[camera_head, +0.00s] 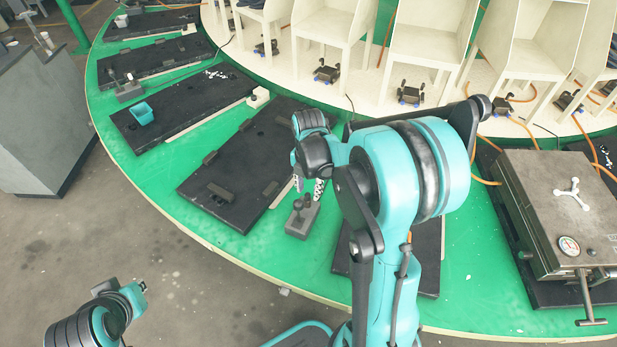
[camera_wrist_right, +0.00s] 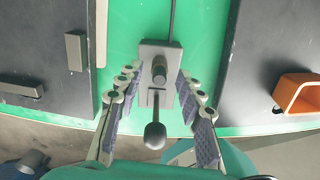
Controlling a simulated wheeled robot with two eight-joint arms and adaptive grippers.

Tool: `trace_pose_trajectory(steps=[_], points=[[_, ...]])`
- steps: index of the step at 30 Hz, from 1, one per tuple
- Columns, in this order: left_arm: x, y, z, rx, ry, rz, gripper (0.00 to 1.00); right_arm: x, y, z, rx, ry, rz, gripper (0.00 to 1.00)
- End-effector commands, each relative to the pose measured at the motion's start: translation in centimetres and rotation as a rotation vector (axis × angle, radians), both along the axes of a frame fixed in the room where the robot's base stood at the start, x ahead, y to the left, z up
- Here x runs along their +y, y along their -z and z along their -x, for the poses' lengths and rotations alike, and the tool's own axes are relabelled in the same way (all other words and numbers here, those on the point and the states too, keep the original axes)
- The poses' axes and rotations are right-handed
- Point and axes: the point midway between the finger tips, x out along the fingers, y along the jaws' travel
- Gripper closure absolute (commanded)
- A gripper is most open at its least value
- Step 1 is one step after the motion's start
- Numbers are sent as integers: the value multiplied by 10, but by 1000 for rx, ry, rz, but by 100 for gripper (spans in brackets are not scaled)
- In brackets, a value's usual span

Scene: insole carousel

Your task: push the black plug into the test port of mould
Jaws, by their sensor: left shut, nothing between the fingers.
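A grey block (camera_head: 302,216) with a black ball-ended lever stands on the green table by the front edge. In the right wrist view the block (camera_wrist_right: 148,98) also bears a short dark cylinder (camera_wrist_right: 159,66), and a thin black cord runs from its far end. I cannot tell which part is the black plug. My right gripper (camera_head: 309,187) points down at the block; its open fingers (camera_wrist_right: 158,84) lie on either side of it, with contact unclear. My left gripper (camera_head: 142,287) is shut and empty, off the table at lower left. No test port is identifiable.
Black slabs (camera_head: 235,175) lie around the green round table (camera_head: 310,262). A metal box (camera_head: 535,195) with a gauge and T-handle stands at right. White chair-like stands (camera_head: 330,22) line the back.

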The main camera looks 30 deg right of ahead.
Motion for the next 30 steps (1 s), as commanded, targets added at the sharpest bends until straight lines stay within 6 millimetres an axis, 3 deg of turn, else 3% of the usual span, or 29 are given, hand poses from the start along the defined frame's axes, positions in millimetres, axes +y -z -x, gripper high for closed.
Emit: trace_pose_trajectory(steps=[9,15,30], points=[[0,0,0,0,0,0,100,0,-69,1,0,0,0,63],[0,0,0,0,0,0,100,0,-98,1,0,0,0,63],[0,0,0,0,0,0,100,0,-107,0,0,0,0,63]])
